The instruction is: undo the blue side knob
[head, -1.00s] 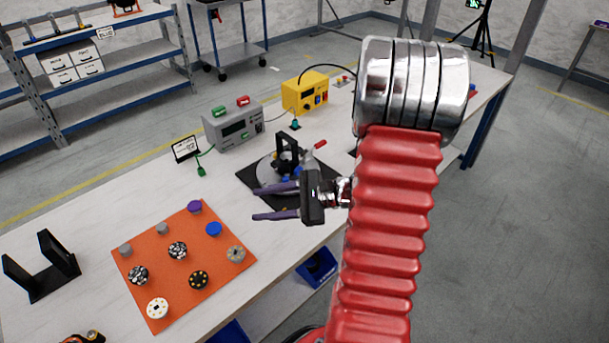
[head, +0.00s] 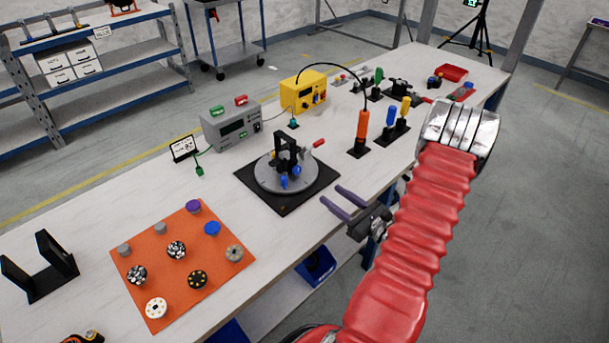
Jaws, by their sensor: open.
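A black upright fixture (head: 286,149) stands on a round grey plate (head: 266,180) over a black square mat (head: 279,205). It has a red-tipped lever (head: 319,144). Two small blue parts show low on its near side: one blue knob (head: 284,182) in front and another blue knob (head: 297,170) slightly to the right. I cannot tell for sure which is the side knob. My gripper (head: 331,195) is open and empty, at the bench's front edge, right of the mat and apart from the fixture. Its two purple-grey fingers point left toward the fixture.
An orange mat (head: 220,258) with several round caps lies to the left. A grey meter (head: 230,127) and a yellow box (head: 302,93) stand behind. An orange-handled tool (head: 363,128) and yellow and blue handles stand to the right. A black bracket (head: 42,270) stands far left.

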